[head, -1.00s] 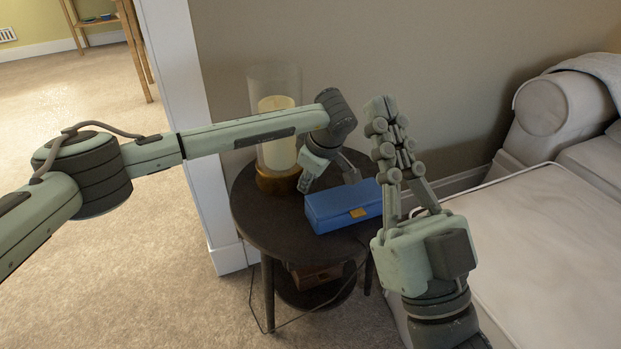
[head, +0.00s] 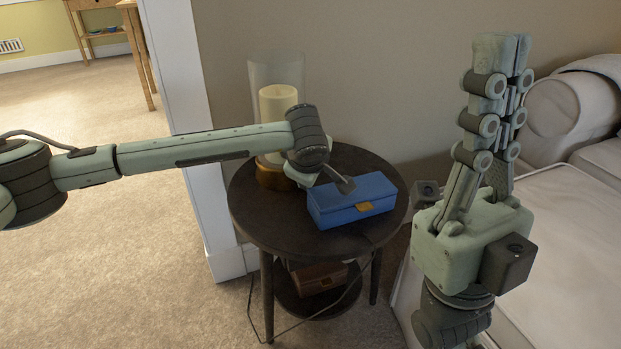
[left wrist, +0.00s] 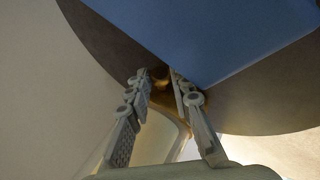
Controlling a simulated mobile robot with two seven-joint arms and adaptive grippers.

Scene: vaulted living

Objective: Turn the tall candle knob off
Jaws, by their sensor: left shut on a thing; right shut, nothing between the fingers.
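The tall candle (head: 278,103) is cream, in a clear glass holder on a round brass base (head: 270,176), upright on the dark round side table (head: 262,215). My left arm passes in front of it. My left gripper is mostly hidden behind its own wrist in the head view, beside the base and the blue box. In the left wrist view, my left gripper's fingers (left wrist: 160,82) are closed in on a small brass-brown part at the base, the candle knob (left wrist: 160,74), largely hidden between the fingertips. My right gripper (head: 502,52) is shut and empty, pointing up, right of the table.
A blue box (head: 355,206) with a gold clasp lies on the table, close to my left gripper. A brown box (head: 318,279) sits on the lower shelf. A white sofa (head: 570,240) stands at the right, a white wall edge (head: 190,110) at the left. Carpet is clear at left.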

